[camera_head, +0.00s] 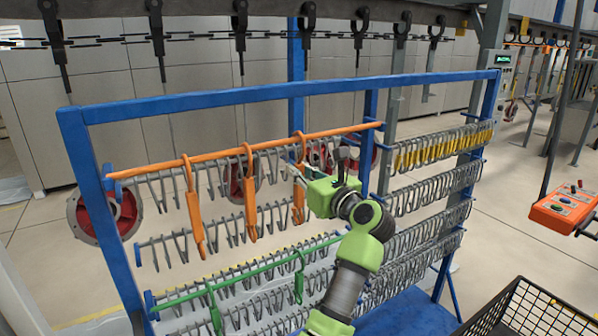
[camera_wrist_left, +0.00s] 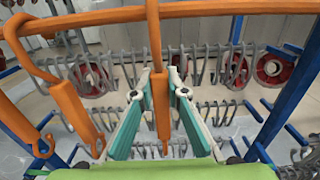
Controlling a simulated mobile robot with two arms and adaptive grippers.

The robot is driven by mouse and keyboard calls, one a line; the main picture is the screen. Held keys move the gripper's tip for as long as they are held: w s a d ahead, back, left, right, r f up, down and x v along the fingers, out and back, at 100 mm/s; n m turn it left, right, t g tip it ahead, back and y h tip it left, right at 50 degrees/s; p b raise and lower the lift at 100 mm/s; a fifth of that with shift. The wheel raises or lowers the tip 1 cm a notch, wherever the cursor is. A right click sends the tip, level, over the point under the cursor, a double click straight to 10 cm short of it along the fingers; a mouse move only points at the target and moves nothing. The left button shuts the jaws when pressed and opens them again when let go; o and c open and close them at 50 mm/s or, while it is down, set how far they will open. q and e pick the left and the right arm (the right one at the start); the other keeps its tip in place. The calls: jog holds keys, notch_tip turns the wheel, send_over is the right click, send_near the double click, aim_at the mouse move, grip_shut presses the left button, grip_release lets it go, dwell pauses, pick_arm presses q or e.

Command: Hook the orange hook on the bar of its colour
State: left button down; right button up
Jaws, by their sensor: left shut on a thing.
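The orange bar (camera_head: 235,150) runs across the upper left of the blue rack. Two orange hooks hang from it, one at the left (camera_head: 195,215) and one in the middle (camera_head: 250,205). A third orange hook (camera_head: 299,205) is farther right, with its top over the bar. My left gripper (camera_head: 295,172) comes in from the right side of this hook and is shut on it. In the left wrist view, the held hook (camera_wrist_left: 160,110) stands between the teal fingers (camera_wrist_left: 160,85), its upper part crossing the bar (camera_wrist_left: 220,8). My right gripper is not seen.
Grey hooks crowd the lower rails. The blue frame (camera_head: 270,93) surrounds the rails. A black wire basket (camera_head: 530,310) stands at the lower right.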

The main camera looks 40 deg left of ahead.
pick_arm(q)
jog(key=c, duration=1.9)
grip_release()
